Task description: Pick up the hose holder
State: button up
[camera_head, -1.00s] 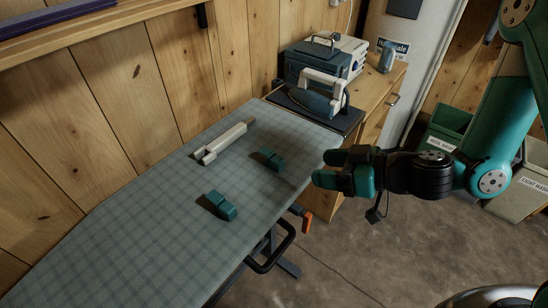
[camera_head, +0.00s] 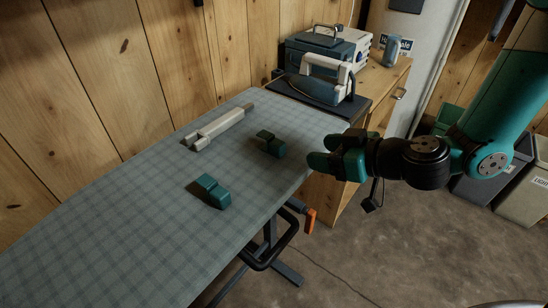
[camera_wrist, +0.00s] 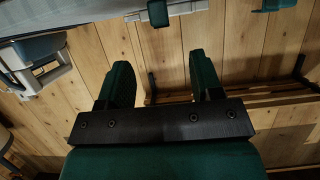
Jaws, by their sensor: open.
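A long pale grey-white piece with a forked near end (camera_head: 218,127) lies on the checked ironing board (camera_head: 110,215), near the wall side. It may be the hose holder; I cannot be sure. Two small dark teal stepped blocks lie on the board as well, one in the middle (camera_head: 210,191) and one nearer the right edge (camera_head: 271,143). My gripper (camera_head: 320,151) is open and empty at the board's right edge, to the right of the nearer block, apart from it. In the wrist view, my open fingers (camera_wrist: 160,78) have nothing between them; the pale piece and blocks are partly cut off at the top.
A blue-white iron (camera_head: 328,80) stands on a dark rest at the board's far end. A wooden cabinet (camera_head: 392,80) with an appliance is behind it. The plank wall (camera_head: 130,60) borders the board's left. A black handle and orange lever (camera_head: 309,220) are below its right edge. Labelled bins stand right.

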aim_at(284, 145)
jog(key=p+x, duration=0.2)
jog(key=x, duration=0.4)
jog(key=shift+w+a+p, duration=0.25)
jog(key=shift+a+p, duration=0.05)
jog(key=p+x, duration=0.1)
jog(key=x, duration=0.1)
jog(key=p+x, duration=0.2)
jog(key=x, duration=0.1)
jog(key=shift+w+a+r, duration=0.1)
jog(key=shift+w+a, duration=0.15)
jog(key=shift+w, duration=0.05)
jog(key=shift+w+a, duration=0.15)
jog(key=c, duration=1)
